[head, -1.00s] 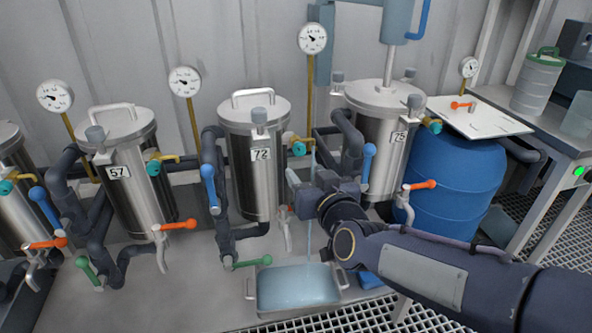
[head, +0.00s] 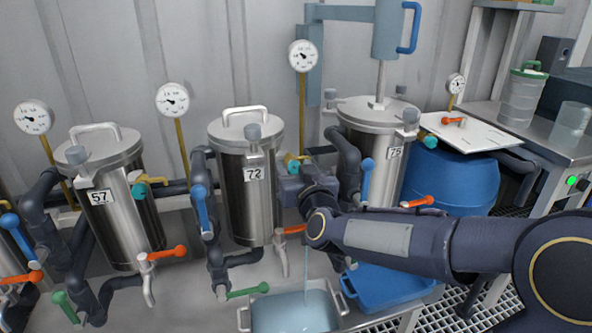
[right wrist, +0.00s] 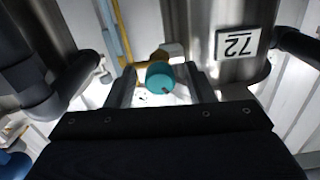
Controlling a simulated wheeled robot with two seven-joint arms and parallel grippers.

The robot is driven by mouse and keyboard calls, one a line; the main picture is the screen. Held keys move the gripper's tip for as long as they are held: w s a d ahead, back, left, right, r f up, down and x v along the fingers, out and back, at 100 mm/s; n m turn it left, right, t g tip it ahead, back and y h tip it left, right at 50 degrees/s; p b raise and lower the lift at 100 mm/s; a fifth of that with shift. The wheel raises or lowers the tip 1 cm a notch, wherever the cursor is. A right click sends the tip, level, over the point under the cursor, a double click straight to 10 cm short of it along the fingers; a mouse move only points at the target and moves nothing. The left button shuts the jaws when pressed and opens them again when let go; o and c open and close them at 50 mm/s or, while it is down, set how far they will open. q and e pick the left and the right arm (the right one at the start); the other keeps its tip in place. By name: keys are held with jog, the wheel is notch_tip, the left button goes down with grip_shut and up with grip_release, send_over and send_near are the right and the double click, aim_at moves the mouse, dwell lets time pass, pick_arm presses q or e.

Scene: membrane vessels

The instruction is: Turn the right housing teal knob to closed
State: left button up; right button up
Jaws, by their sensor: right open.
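Housing 75 (head: 368,150) is the rightmost steel vessel, with a teal knob (head: 430,141) at its upper right. Housing 72 (head: 235,190) stands to its left. Its teal knob (head: 291,160) also shows in the right wrist view (right wrist: 160,76), beside the upside-down 72 plate (right wrist: 238,44). My right gripper (head: 290,178) is at the 72 knob. In the right wrist view my open fingers (right wrist: 163,88) lie on either side of that knob; I cannot tell whether they touch it. My left gripper is not in view.
A thin water stream (head: 307,265) falls into a metal tray (head: 243,318) below housing 72. Blue lever handles (head: 367,178), orange handles (head: 166,254) and dark pipes surround the vessels. A blue barrel (head: 460,185) and a bench (head: 570,150) stand at the right.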

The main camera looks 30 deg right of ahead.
jog(key=c, duration=1)
